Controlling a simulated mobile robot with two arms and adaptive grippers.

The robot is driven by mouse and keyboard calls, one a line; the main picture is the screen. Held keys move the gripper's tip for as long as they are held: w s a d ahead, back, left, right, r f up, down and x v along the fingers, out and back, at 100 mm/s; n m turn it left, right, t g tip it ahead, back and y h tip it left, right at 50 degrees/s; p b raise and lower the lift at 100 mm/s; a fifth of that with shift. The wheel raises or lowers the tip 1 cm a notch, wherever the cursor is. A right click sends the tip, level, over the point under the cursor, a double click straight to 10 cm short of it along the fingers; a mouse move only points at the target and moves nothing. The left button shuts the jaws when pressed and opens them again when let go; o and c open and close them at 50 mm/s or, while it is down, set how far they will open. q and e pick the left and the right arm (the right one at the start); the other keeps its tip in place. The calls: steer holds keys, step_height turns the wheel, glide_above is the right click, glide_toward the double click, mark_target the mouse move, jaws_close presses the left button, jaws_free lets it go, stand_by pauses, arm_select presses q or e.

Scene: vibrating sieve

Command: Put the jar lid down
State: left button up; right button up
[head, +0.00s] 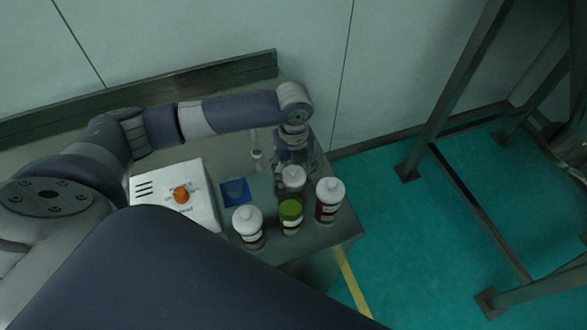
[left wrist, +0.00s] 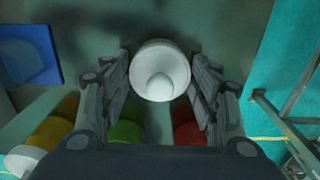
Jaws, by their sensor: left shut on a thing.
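My left gripper (head: 293,172) reaches over the table from behind the jars. It is shut on a white, round jar lid (head: 293,178) with a knob on top. In the left wrist view the lid (left wrist: 160,70) sits between the two fingers (left wrist: 160,88). I cannot tell how high the lid is above the table. A jar with green contents (head: 290,212) stands without a lid just in front of it. A white-lidded jar (head: 248,222) stands on its left and a white-lidded jar with dark red contents (head: 329,198) on its right. My right gripper is not in view.
A white device (head: 204,212) with an orange knob (head: 181,194) stands on the left of the table (head: 322,240). A blue tray (head: 236,192) lies beside it. A small upright item (head: 256,154) stands near the wall. Metal frame legs (head: 458,90) are at the right.

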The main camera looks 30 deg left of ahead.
mark_target(294, 168)
arm_select(q)
steer(key=o, duration=0.8)
steer(key=shift+f, duration=0.1)
steer(key=shift+c, duration=0.2)
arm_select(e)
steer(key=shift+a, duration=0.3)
arm_select(q)
step_height(294, 168, up, 11)
steer(key=shift+r+b, duration=0.1)
steer(key=shift+b, duration=1)
steer(key=shift+r, duration=0.6)
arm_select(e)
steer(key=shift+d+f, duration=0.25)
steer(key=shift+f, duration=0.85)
